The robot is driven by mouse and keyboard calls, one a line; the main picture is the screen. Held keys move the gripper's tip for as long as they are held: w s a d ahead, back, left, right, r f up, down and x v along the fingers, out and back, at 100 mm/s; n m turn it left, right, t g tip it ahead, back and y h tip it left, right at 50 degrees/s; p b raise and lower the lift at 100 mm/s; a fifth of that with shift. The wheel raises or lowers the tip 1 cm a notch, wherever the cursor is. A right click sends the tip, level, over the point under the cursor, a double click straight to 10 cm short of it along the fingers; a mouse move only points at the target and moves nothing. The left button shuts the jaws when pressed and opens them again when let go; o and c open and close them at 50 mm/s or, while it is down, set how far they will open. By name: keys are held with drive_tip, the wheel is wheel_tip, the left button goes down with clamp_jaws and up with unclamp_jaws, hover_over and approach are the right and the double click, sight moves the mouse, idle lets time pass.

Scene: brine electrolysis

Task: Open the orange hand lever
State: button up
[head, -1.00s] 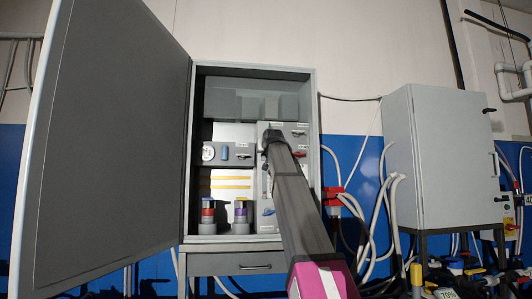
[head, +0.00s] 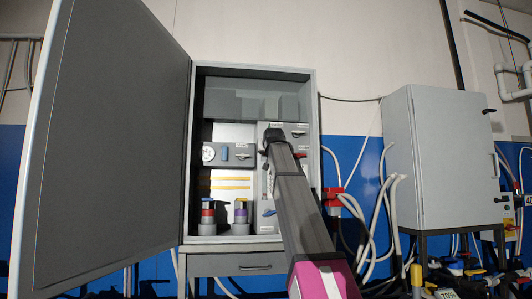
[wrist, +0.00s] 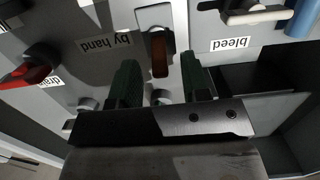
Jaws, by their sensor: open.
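The orange hand lever (wrist: 159,56) shows brownish orange in the wrist view, upright in a pale slotted plate next to the "by hand" label (wrist: 92,47). My gripper (wrist: 161,68) is open, with one dark green finger on each side of the lever. Gaps show between the lever and both fingers in the picture; the depth between them is hard to tell. In the head view my gripper (head: 273,136) is at the panel inside the open cabinet, and my arm hides the lever.
A red-handled knob (wrist: 30,66) marked "drain" is at left in the wrist view. A white handle (wrist: 255,14) by the "bleed" label and a blue part (wrist: 303,18) are at upper right. The cabinet door (head: 110,140) stands wide open at left.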

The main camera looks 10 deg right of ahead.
drive_tip(key=s+r, duration=0.1)
drive_tip(key=s, duration=0.8)
